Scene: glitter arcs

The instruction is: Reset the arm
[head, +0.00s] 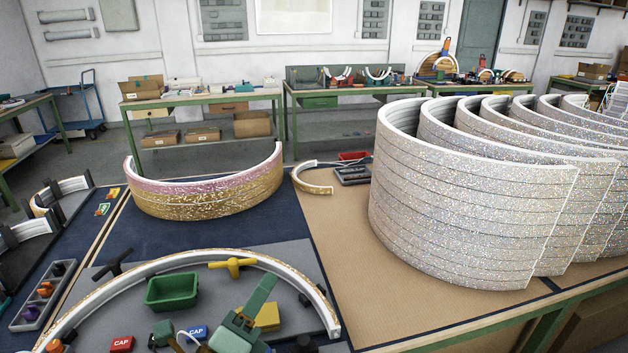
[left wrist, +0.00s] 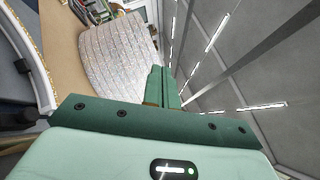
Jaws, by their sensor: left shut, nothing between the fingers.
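My left gripper (head: 264,284) is green and rises from the bottom of the head view, over the grey board with the curved arc. Its fingers are together and empty. In the left wrist view the shut fingers (left wrist: 163,84) point up the picture, with the white glitter panels behind them. A white arc with a gold glitter edge (head: 170,263) lies on the grey board around a green bin (head: 172,291). My right gripper is not in view.
A pink and gold glitter arc (head: 208,198) stands on the dark mat behind. Tall white glitter panels (head: 455,210) fill the right of the table. A yellow handle (head: 232,266), a yellow block (head: 267,317) and red (head: 121,344) and blue CAP blocks (head: 196,332) are near the gripper.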

